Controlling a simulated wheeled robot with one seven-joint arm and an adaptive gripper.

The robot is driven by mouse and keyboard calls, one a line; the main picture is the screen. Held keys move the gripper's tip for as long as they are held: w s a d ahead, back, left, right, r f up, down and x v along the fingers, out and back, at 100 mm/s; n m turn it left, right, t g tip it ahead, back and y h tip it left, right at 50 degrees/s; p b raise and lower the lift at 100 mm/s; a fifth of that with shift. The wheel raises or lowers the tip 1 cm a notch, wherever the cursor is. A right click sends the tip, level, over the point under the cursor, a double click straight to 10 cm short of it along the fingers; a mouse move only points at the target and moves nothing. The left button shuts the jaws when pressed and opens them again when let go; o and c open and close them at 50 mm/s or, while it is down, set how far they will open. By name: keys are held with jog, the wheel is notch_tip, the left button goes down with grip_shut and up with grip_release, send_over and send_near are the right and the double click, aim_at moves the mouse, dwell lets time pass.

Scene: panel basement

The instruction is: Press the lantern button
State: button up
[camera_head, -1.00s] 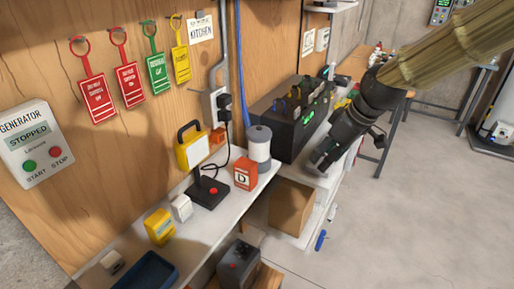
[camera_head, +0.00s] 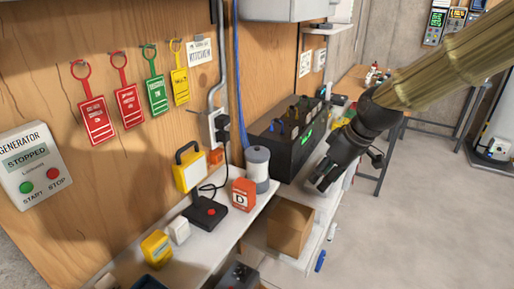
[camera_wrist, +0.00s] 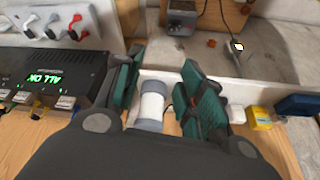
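The lantern is a yellow lamp head (camera_head: 190,172) with a black handle, above a black base (camera_head: 203,216) on the white shelf. A red button (camera_head: 211,212) sits on top of the base. My gripper (camera_head: 322,185) is right of the lantern and apart from it, in front of the black box. In the wrist view my gripper (camera_wrist: 162,92) is open, its two green-padded fingers spread with nothing held. A grey-white spool shows between and beyond the fingers. I cannot make out the lantern in the wrist view; the right finger may hide it.
An orange D box (camera_head: 243,195) and the spool (camera_head: 257,169) stand between the lantern and my gripper. A black box (camera_head: 290,130) with a green display is behind. A yellow box (camera_head: 156,248) and a white block (camera_head: 178,231) stand left of the base.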

grip_shut()
dwell(1.1)
